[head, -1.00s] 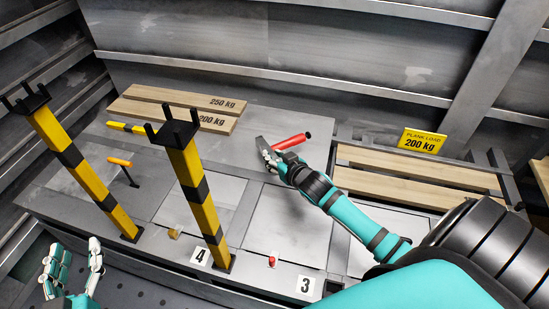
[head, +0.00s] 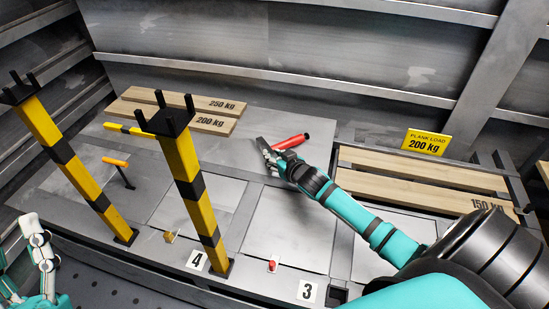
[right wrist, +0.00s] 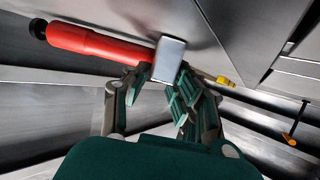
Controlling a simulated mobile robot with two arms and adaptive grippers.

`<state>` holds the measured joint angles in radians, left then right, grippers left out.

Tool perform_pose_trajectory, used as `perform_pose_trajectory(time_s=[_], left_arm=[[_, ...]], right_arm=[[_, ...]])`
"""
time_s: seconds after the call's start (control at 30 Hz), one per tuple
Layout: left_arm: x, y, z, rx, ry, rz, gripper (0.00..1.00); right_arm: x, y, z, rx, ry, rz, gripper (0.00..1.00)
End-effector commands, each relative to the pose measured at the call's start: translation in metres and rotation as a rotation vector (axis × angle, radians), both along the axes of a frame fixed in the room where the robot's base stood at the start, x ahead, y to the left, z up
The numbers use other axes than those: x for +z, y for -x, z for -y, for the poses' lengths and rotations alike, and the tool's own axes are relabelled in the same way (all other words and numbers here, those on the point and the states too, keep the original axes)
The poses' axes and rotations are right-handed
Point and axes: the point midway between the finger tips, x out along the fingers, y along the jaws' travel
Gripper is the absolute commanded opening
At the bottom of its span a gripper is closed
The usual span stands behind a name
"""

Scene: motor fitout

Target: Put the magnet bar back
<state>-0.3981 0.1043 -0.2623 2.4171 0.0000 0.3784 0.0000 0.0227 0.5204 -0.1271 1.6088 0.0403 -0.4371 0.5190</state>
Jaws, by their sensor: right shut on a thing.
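The magnet bar, a red rod (head: 292,141) with a black end, lies low over the grey deck behind the right-hand panels. My right gripper (head: 268,154) is at its left end. In the right wrist view the red rod (right wrist: 95,43) runs left from a silver block (right wrist: 168,58), and my right gripper (right wrist: 160,88) is shut on that block. Whether the bar touches the deck is hard to tell. My left gripper (head: 25,258) is open and empty at the lower left, partly cut off by the picture's edge.
Two yellow-black posts (head: 187,165) (head: 68,155) stand to the left. Marked planks (head: 180,112) lie behind them, and more planks (head: 420,170) sit in a rack at right.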

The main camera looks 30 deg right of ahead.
Motion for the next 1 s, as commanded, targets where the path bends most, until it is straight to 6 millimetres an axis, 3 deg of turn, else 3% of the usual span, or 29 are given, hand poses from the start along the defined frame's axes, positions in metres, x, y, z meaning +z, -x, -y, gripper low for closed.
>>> perform_pose_trajectory(time_s=[0.33,0.37,0.53,0.87,1.0], left_arm=[[0.001,0.002,0.000,0.000,0.003,0.012,0.43],[0.002,0.002,0.000,0.000,0.004,0.014,0.43],[0.002,0.002,0.000,0.000,0.004,0.012,0.43],[0.002,0.001,0.000,-0.001,0.001,0.006,0.43],[-0.010,-0.013,0.001,0.006,-0.028,-0.096,0.43]], right_arm=[[0.000,-0.001,0.000,0.001,0.000,0.005,0.00],[-0.002,0.000,0.000,0.000,0.000,0.001,0.26],[-0.002,0.000,0.000,0.000,0.000,0.001,0.47],[0.001,0.001,0.000,0.000,0.001,0.000,0.47],[0.005,0.010,-0.001,0.001,0.000,-0.001,0.47]])
